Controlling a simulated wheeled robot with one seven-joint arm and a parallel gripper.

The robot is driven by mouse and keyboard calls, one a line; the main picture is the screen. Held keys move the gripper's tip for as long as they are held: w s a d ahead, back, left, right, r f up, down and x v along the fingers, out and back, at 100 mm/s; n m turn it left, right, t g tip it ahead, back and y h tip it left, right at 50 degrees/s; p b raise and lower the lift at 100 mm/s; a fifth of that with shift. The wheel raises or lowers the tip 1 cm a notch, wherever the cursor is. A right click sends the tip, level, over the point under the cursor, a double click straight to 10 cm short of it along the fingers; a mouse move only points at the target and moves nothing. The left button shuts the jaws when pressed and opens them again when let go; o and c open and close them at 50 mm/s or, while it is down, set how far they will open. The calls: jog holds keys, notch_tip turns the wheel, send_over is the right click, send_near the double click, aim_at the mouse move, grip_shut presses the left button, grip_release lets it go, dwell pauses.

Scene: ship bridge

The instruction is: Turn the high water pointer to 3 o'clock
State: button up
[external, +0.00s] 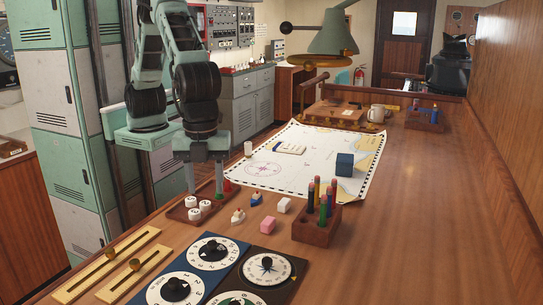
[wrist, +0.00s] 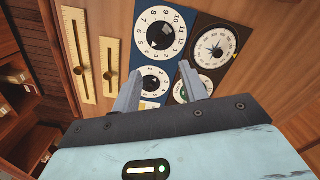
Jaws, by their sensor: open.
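A blue panel bears two white dials with numbers around the rim and black pointer knobs: the far dial (external: 212,252) and the near dial (external: 175,288). In the wrist view both show, the larger far dial (wrist: 162,33) clear and the smaller near dial (wrist: 152,82) partly behind the left finger. Their labels are too small to read, so I cannot tell which is the high water one. My gripper (external: 205,182) is open and empty, above the small tray beyond the panel. In the wrist view its fingers (wrist: 160,80) stand apart, touching no dial.
A black panel with a compass dial (external: 267,268) adjoins on the right. Brass slider scales (external: 110,265) lie left. A small tray with white pieces (external: 193,211), toy boats, a pencil block (external: 317,226) and a chart (external: 320,150) lie beyond.

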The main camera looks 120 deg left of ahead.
aim_at(212, 243)
notch_tip(212, 243, down, 14)
jog(key=p, duration=0.3)
jog(key=shift+f, duration=0.1)
grip_shut()
